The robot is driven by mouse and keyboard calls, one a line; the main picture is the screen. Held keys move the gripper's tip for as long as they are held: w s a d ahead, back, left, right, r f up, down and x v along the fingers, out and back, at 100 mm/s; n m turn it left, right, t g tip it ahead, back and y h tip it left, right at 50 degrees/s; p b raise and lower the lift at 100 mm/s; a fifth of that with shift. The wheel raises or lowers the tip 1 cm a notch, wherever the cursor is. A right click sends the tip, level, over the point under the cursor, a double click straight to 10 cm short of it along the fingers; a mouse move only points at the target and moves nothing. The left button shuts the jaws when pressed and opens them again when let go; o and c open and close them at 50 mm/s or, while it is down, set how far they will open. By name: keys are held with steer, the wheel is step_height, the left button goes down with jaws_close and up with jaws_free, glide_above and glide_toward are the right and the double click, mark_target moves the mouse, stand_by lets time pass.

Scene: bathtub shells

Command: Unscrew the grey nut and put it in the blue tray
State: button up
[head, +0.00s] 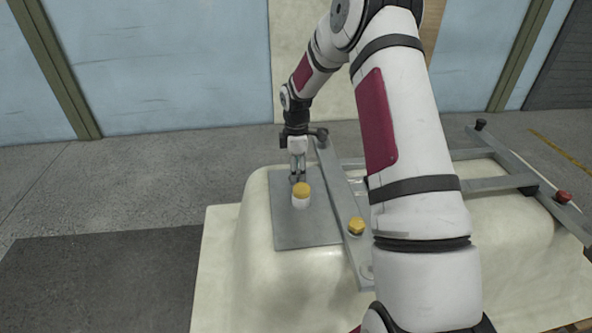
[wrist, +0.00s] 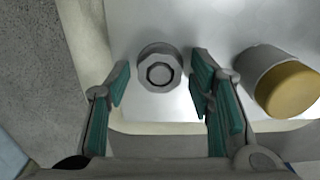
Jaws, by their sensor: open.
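The grey nut (wrist: 160,68) is a hexagonal ring with a round opening, seen from above in the wrist view on a pale grey metal plate (head: 285,235). My gripper (wrist: 159,82) is open over the plate, with its green-padded fingers on either side of the nut and gaps to both. In the head view my gripper (head: 298,178) points down over the far part of the plate. The nut cannot be made out there, behind the fingers and the jar. I see no blue tray in either view.
A white jar with a yellow top (head: 301,195) stands close to my gripper, right of the fingers in the wrist view (wrist: 288,88). The cream tub shell (head: 255,285) carries a grey bar frame (head: 340,205) with a yellow nut (head: 356,226) and a red knob (head: 563,197).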

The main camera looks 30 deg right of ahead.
steer(key=c, duration=1.2)
steer(key=shift+o, duration=0.2)
steer(key=n+p, duration=0.1)
steer(key=n, duration=0.5)
steer(key=n+p, duration=0.1)
steer(key=n, duration=0.6)
jaws_close()
steer(key=o, duration=1.3)
jaws_free()
steer(key=shift+c, duration=0.6)
